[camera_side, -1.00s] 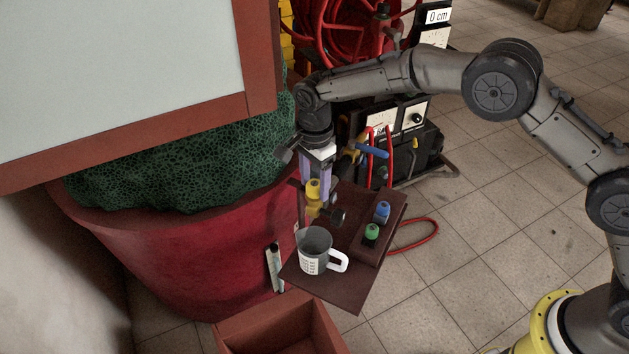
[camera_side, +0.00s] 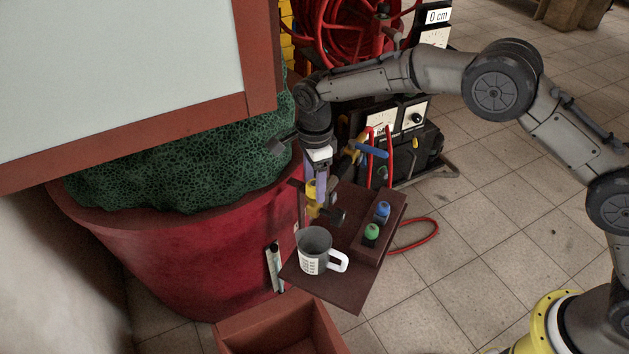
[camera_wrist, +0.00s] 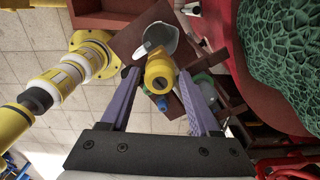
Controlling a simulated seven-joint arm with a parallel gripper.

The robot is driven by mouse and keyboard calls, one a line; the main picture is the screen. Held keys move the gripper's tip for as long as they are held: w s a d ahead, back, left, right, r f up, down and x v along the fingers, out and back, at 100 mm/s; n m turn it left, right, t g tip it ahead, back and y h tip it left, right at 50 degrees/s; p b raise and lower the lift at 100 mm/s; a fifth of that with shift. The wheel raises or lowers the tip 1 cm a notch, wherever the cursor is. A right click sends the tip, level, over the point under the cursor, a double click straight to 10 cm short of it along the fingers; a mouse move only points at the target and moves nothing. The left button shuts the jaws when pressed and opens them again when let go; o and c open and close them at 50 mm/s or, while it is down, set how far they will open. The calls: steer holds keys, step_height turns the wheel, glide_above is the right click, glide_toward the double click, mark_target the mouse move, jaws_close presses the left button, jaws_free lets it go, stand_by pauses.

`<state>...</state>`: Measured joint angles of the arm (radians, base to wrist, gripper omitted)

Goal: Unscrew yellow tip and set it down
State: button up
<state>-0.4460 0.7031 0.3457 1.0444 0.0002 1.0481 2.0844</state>
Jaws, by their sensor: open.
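The yellow tip (camera_side: 311,188) sits on a fitting beside the red tub, above the back of the brown shelf. In the wrist view the yellow tip (camera_wrist: 159,71) shows end-on, with a dark hole in its middle. My gripper (camera_side: 317,178) points down over it. The two purple fingers are open in the wrist view, one on each side of the yellow tip with gaps between. In the side view the fingers partly cover the tip. A blue tip (camera_side: 382,209) and a green tip (camera_side: 371,232) stand in a holder block on the shelf.
A grey mug (camera_side: 314,250) stands at the front of the brown shelf (camera_side: 343,292). The red tub (camera_side: 190,260) with green netting is close on the left. A cart with red hoses (camera_side: 388,150) stands behind. An open brown box (camera_side: 275,335) is below.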

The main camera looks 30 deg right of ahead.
steer(key=shift+m, duration=0.8)
steer(key=shift+m, duration=0.8)
steer(key=c, duration=0.7)
steer(key=shift+n, duration=0.9)
steer(key=shift+c, duration=0.3)
steer(key=shift+n, duration=0.8)
steer(key=shift+n, duration=0.9)
